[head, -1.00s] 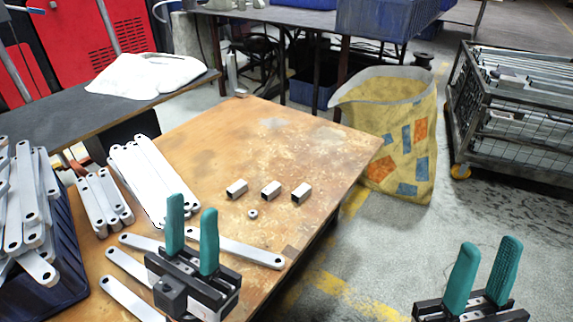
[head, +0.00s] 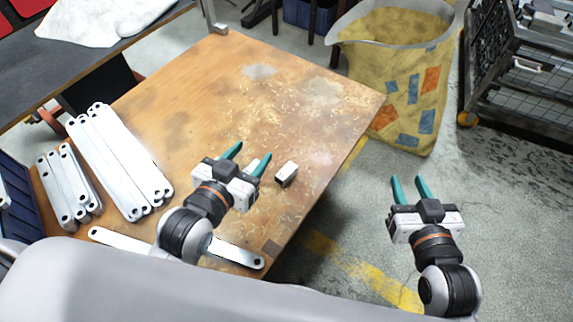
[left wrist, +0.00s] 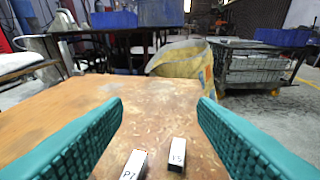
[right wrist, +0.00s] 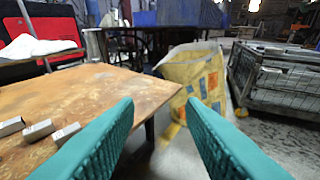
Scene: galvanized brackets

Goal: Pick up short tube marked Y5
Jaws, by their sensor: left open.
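Short pale square tubes lie on the rusty-topped table (head: 280,100). In the left wrist view, the right tube (left wrist: 177,154) carries a mark that looks like Y5; the left one (left wrist: 132,165) reads P7. The Y5 tube appears to be the right one (head: 287,174) in the head view. A second tube (head: 252,166) is partly hidden by my left gripper (head: 252,152). That gripper is open and empty, left of the Y5 tube; both tubes show between its fingers in its wrist view. My right gripper (head: 409,180) is open and empty, off the table's right side.
Flat galvanized bars (head: 120,165) are stacked at the table's left, with a smaller stack (head: 68,185) beside them. A yellow sack (head: 390,85) stands past the right edge. Three tubes show in the right wrist view, including one (right wrist: 66,134) at right.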

